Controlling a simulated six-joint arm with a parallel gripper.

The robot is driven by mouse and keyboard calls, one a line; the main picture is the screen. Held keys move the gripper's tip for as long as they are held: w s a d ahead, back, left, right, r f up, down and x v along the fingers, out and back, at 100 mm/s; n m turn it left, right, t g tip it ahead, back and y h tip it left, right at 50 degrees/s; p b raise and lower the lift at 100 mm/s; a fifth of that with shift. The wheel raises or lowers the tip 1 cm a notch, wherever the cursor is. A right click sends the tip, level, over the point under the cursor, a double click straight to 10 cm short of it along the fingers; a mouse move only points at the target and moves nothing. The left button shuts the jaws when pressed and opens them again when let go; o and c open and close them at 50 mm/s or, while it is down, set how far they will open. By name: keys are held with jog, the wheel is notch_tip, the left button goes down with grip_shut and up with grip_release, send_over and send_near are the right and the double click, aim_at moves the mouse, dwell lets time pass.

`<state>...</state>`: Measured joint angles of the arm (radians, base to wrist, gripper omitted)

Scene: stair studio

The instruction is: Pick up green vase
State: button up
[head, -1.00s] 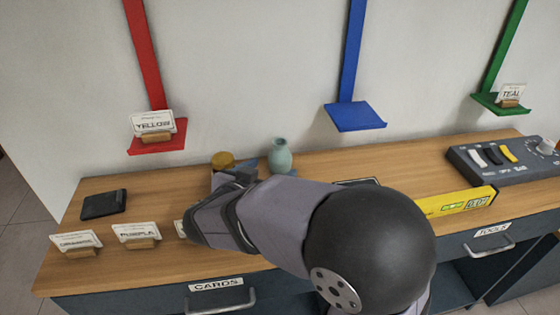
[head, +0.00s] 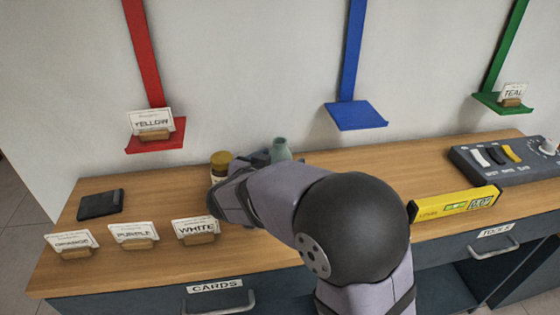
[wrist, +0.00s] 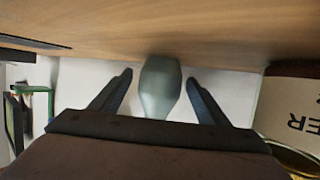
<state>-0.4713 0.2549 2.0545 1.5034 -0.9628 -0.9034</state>
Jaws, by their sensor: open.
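The pale green vase (head: 280,148) stands on the wooden counter close to the wall in the head view; its lower part is hidden behind my arm. In the wrist view the vase (wrist: 159,88) appears upside down, between the two fingers of my gripper (wrist: 159,82). The fingers are apart, one on each side of the vase, with a visible gap on both sides. In the head view most of my gripper is hidden by the arm, with a dark part showing just left of the vase.
A jar with a yellow-brown lid (head: 220,163) stands left of the vase. A yellow level (head: 455,204) and a switch panel (head: 503,157) are at the right.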

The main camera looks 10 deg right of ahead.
aim_at(280, 141)
jog(key=c, duration=1.2)
jog(key=shift+r, duration=0.1)
notch_tip(280, 141, up, 10)
jog(key=p, duration=0.3)
jog(key=shift+p, duration=0.4)
